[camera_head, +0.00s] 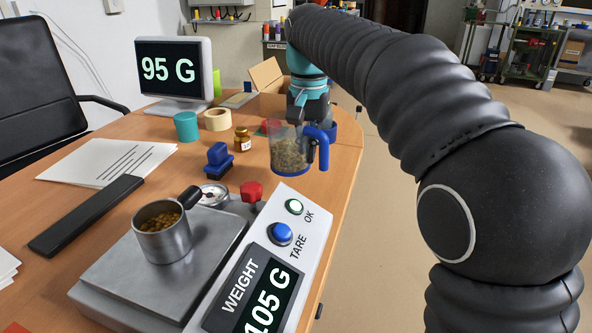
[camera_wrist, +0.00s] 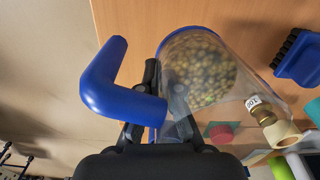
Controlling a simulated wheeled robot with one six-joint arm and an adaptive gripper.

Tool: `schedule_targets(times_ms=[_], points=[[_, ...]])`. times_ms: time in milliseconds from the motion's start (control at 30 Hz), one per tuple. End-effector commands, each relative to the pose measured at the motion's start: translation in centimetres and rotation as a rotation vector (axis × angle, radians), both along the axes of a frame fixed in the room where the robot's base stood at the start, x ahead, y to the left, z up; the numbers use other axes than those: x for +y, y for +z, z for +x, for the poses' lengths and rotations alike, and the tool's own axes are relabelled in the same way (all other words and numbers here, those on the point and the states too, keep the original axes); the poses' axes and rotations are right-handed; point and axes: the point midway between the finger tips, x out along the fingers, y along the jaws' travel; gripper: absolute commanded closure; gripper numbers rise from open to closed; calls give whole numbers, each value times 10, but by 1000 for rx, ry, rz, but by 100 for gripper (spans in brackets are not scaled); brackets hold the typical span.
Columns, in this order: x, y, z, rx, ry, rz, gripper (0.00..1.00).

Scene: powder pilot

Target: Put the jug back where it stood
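The clear jug (camera_head: 289,152) has a blue base and blue handle and holds greenish-brown pellets. It is upright near the table's right edge; I cannot tell whether its base touches the table. My gripper (camera_head: 306,118) is at its handle side. In the wrist view, the fingers (camera_wrist: 163,85) close around the blue handle (camera_wrist: 105,85), beside the clear wall of the jug (camera_wrist: 235,90). The gripper hides part of the handle. The weight panel (camera_head: 265,290) reads 105 G.
A steel cup of brown grains (camera_head: 165,243) stands on the scale plate (camera_head: 125,270). The monitor (camera_head: 175,70) reads 95 G.

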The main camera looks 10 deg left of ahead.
Motion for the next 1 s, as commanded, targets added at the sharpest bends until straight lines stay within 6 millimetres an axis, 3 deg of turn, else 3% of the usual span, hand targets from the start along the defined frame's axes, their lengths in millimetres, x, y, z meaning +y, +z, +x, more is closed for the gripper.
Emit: schedule_targets(times_ms=[200,533,800,900,1000], points=[[21,-12,-1,0,1,0,100],[21,-44,-1,1,0,-1,100],[21,-49,-1,0,0,0,100],[21,-50,-1,1,0,-1,73],[21,-50,-1,0,0,-1,69]])
